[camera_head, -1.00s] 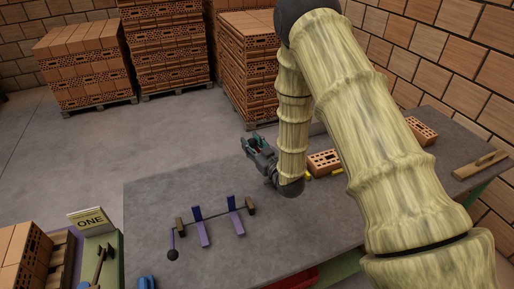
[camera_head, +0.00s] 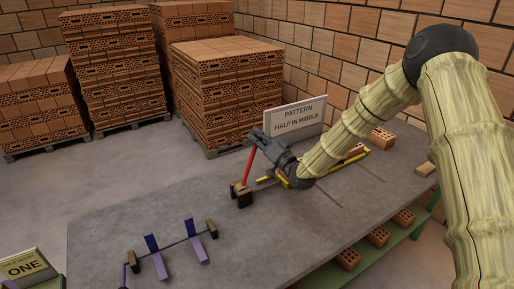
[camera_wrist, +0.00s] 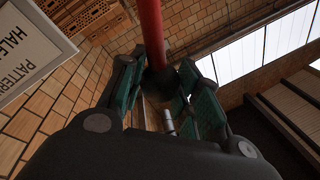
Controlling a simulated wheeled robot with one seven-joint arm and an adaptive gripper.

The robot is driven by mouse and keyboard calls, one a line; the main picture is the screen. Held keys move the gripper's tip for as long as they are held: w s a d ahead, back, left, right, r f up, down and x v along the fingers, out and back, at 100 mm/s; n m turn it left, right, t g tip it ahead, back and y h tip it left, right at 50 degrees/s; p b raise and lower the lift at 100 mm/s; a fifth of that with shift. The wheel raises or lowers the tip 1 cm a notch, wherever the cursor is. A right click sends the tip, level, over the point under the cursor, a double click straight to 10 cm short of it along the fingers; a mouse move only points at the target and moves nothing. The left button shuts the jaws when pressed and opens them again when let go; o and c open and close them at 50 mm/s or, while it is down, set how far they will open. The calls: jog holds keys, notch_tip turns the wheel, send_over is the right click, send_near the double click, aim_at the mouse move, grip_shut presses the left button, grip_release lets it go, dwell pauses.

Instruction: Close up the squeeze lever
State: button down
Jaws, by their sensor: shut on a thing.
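The squeeze lever is a red rod (camera_head: 248,166) that stands steeply up from a dark block (camera_head: 241,194) on the grey table. My gripper (camera_head: 257,138) is at the lever's upper end and is shut on it. In the wrist view, the red rod (camera_wrist: 151,30) runs to a dark round knob (camera_wrist: 160,80) between the green-padded fingers of my gripper (camera_wrist: 162,88). Yellow bars (camera_head: 357,160) lie on the table behind and beside my wrist, partly hidden by it. How the lever joins the bars cannot be seen clearly.
A sign reading "PATTERN HALF IN MIDDLE" (camera_head: 297,116) stands just behind my gripper. A purple-bracketed rod fixture (camera_head: 178,242) is at the table's front left. Bricks (camera_head: 381,138) lie at the right, and stacked brick pallets (camera_head: 226,90) stand behind.

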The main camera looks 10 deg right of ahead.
jog(key=w+d+f+m+b, duration=0.2)
jog(key=d+f+m+b, duration=0.1)
jog(key=d, duration=0.2)
jog(key=shift+w+d+m+t, duration=0.15)
jog(key=shift+m+t, duration=0.15)
jog(key=shift+m, duration=0.1)
jog(key=shift+f+h, duration=0.1)
jog(key=shift+h, duration=0.2)
jog(key=c, duration=1.4)
grip_release()
jog(key=o, duration=0.4)
jog(key=shift+w+d, duration=0.1)
jog(key=shift+d, duration=0.1)
jog(key=shift+a, duration=0.15)
jog(key=v, duration=1.2)
